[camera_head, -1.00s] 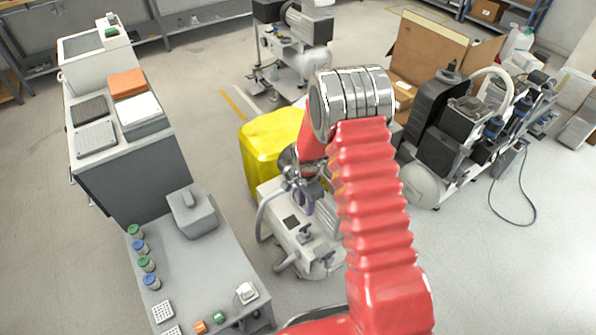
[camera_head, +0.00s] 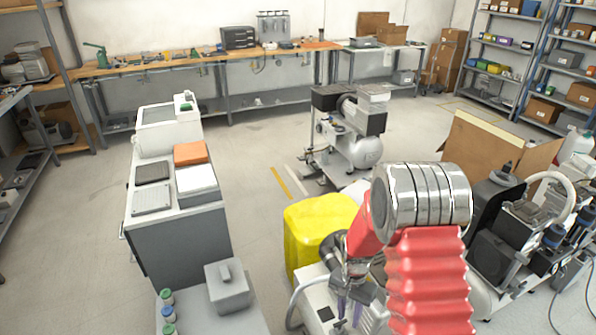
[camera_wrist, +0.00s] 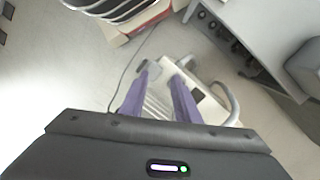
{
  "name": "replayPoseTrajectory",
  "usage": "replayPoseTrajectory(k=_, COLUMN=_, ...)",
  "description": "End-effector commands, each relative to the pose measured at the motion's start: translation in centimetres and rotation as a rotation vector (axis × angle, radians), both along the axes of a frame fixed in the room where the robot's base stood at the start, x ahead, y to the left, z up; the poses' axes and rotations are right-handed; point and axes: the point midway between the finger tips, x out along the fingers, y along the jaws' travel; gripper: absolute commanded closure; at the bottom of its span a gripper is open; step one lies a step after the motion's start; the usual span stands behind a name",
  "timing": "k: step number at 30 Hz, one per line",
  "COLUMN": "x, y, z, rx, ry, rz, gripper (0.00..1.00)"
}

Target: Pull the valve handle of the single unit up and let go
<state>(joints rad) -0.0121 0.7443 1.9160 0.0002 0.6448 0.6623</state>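My gripper (camera_head: 351,303) hangs over a low white unit (camera_head: 314,292) with a grey tube handle, below the yellow container. In the wrist view its two purple fingers (camera_wrist: 160,74) stand apart with nothing held between them. The white unit (camera_wrist: 206,106) shows behind and beyond the fingers. A small grey part (camera_wrist: 152,66) shows by the fingertips; I cannot tell whether it is a valve handle or whether the fingers touch it. A compressor with one tank (camera_head: 364,150) stands farther back. I cannot tell for certain which is the single unit.
A yellow container (camera_head: 306,232) stands just behind the white unit. A grey cabinet (camera_head: 184,246) is at left, with a grey box (camera_head: 228,291) in front of it. A larger compressor (camera_head: 503,252) and an open cardboard box (camera_head: 490,142) are at right. Floor is clear behind the cabinet.

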Motion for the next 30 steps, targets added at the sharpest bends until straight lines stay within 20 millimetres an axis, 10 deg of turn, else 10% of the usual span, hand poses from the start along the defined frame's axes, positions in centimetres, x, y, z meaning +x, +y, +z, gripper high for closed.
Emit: replayPoseTrajectory(k=30, x=-9.0, y=-0.3, z=21.1, rx=0.048, ry=-0.140, rz=0.499, gripper=0.71)
